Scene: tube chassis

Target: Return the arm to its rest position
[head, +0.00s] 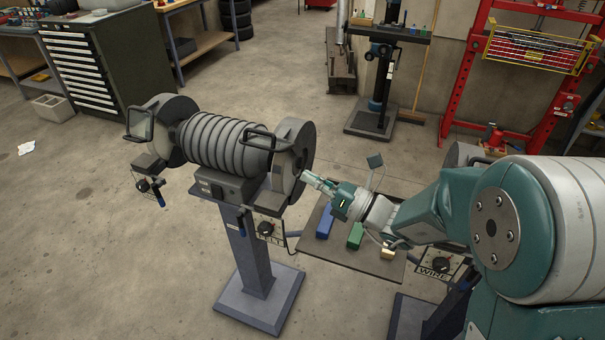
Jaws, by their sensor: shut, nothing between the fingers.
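My arm reaches in from the right side of the head view, teal and white. My gripper (318,182) is at its end, stretched out to the left, with its fingertips close to the right wheel guard of the bench grinder (228,145). I cannot tell whether the tips touch the guard. The fingers look closed, with nothing seen between them. Below my gripper is a dark tray (330,248) holding a blue block (325,222), a green block (355,236) and a small yellowish block (387,253).
The grinder stands on a grey pedestal (260,275). A sign marked BELT (270,231) hangs by it, and a WIRE sign (436,264) is below my arm. A drill press (385,80), red frame (465,70) and drawer cabinet (95,60) stand behind. Floor at left is mostly clear.

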